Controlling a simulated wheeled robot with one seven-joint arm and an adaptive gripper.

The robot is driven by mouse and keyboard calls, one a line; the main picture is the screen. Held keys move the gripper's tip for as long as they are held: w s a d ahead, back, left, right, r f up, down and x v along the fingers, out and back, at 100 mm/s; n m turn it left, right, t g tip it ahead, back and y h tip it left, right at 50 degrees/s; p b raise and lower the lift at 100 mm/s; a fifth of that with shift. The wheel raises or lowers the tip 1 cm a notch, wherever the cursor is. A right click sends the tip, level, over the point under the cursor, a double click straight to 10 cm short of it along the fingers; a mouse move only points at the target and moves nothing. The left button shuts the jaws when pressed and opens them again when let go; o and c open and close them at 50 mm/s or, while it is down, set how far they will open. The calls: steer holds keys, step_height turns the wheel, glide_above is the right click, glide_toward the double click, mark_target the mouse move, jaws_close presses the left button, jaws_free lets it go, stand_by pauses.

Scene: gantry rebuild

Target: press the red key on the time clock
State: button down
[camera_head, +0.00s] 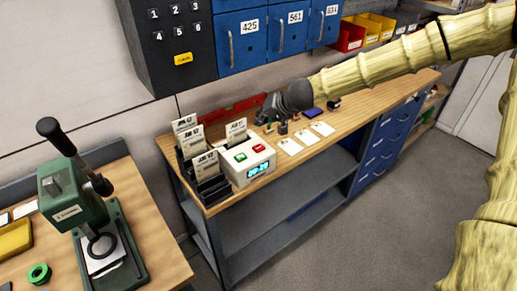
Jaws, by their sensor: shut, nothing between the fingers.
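The time clock (233,175) is a white box on the wooden bench (357,98). Its sloped top carries a red key (258,148) on the right and a green key (240,157) on the left. A lit blue display (259,170) is on its front. My gripper (262,119) is dark, shut and empty. In the picture it shows above and just right of the time clock, apart from the red key. Its exact height over the bench is hard to tell. The red key is in plain view.
Card racks with paper cards (205,165) stand directly left of and behind the clock. White cards (306,137) and small dark items lie right of it. A red bar (228,111) runs along the wall. A green press (85,195) stands on the left table.

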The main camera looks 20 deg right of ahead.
steer(key=b, duration=0.5)
glide_above(261, 146)
step_height(261, 146, down, 6)
steer(key=shift+w+f, duration=0.1)
steer(key=shift+f+b, duration=0.85)
steer(key=shift+f, duration=0.1)
steer(key=shift+f, duration=0.15)
stand_by(0.4)
steer(key=shift+f, duration=0.25)
steer(key=shift+f+b, duration=0.45)
stand_by(0.9)
steer(key=shift+r, duration=0.15)
steer(key=shift+r+p, duration=0.7)
steer(key=shift+p, duration=0.2)
steer(key=shift+r, duration=0.1)
